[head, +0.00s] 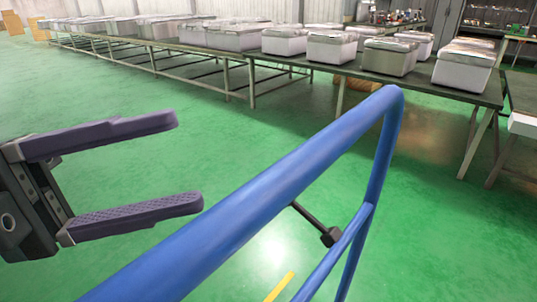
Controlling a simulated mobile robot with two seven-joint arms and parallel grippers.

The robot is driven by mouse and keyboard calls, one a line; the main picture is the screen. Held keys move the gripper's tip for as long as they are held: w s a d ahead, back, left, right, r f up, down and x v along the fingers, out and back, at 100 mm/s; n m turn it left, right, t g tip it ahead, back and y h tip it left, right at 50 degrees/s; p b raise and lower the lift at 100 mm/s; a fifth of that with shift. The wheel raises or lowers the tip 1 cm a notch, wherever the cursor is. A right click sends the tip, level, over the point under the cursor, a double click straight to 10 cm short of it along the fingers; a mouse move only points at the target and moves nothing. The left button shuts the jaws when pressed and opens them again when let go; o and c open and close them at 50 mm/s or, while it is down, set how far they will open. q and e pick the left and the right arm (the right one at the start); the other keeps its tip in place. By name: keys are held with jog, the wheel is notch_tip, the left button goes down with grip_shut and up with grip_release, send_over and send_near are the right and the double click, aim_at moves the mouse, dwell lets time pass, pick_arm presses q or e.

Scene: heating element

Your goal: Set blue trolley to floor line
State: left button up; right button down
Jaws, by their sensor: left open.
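The blue trolley shows as a thick blue tubular handle (262,185) that runs from the bottom left up to a bend at the upper right, then down. A lower blue bar (342,250) joins it on the right. A short piece of yellow floor line (280,286) shows on the green floor at the bottom, between the blue bars. My left gripper (190,162) is open and empty at the left. Its two dark purple fingers point right, and the lower fingertip appears close to the handle; I cannot tell whether they touch. My right gripper is not in view.
A long dark table (330,68) with several white boxes (285,42) runs across the back. Another table edge (522,124) shows at the far right. The green floor (200,110) between the handle and the table is clear.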

aim_at(284, 179)
pick_arm(q)
jog(key=shift+m+g, duration=0.6)
jog(key=shift+g, duration=0.1)
jog(key=d, duration=0.5)
jog(key=d+p, duration=0.1)
jog(key=d, duration=0.2)
jog(key=shift+w+d+f, duration=0.1)
jog(key=shift+f, duration=0.15)
jog(key=shift+w+d, duration=0.1)
jog(key=shift+d, duration=0.45)
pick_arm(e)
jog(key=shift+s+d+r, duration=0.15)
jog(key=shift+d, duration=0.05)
pick_arm(q)
grip_shut()
